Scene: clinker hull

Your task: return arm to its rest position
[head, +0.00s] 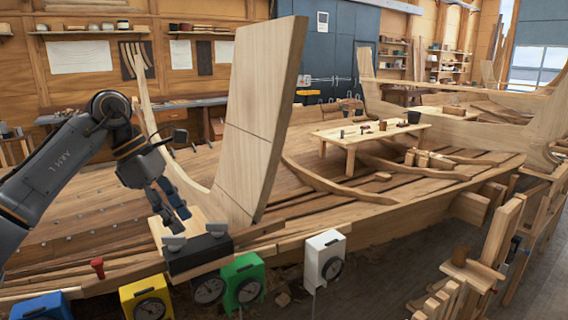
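My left arm (62,160) comes in from the left, dark grey and bent at a joint near the top. My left gripper (180,219) points down and to the right, its two fingers a little apart with nothing seen between them. It is over the near edge of the wooden hull, just above a black box with a dial (200,262). From this one view I cannot tell the exact gap between fingertips and box. My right arm and gripper are not in view.
A tall wooden stem post (262,110) rises close to the right of the gripper. Yellow (146,298), green (242,282), white (325,260) and blue (40,306) boxes line the near edge, with a red peg-like piece (97,267). A small table (350,139) stands farther back.

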